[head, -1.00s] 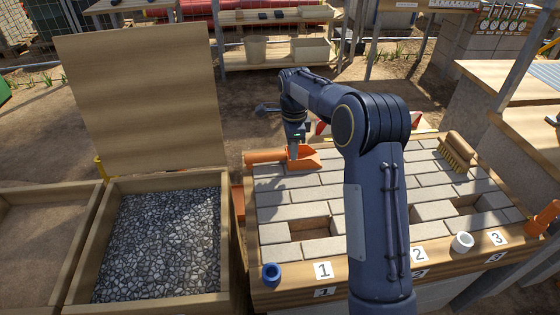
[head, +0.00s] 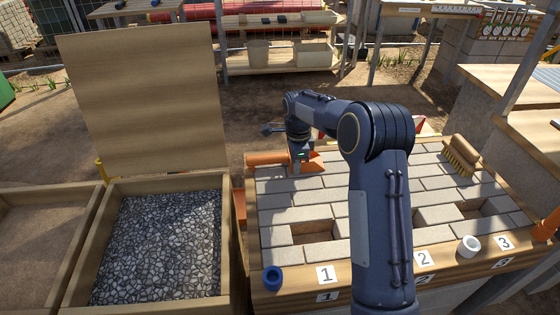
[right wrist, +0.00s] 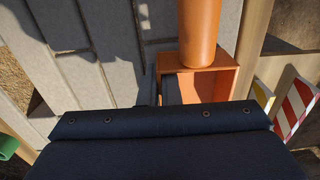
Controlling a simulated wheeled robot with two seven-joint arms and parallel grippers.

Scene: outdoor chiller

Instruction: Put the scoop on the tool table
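The orange scoop (head: 266,159) lies on the far left of the brick-topped bench (head: 276,305), its handle pointing left in the head view. My right gripper (head: 302,168) is down at the scoop's pan. In the right wrist view the scoop (right wrist: 198,35) shows its handle and open pan. The dark fingertips (right wrist: 158,92) of my right gripper stand on both sides of the pan's left wall. How tightly they close on it cannot be told. My left gripper is out of view. Which surface is the tool table is not clear.
An open bin of gravel (head: 232,275) with a raised lid (head: 145,100) stands left of the bench. The bricks have gaps. Wooden tables (head: 515,80) stand right.

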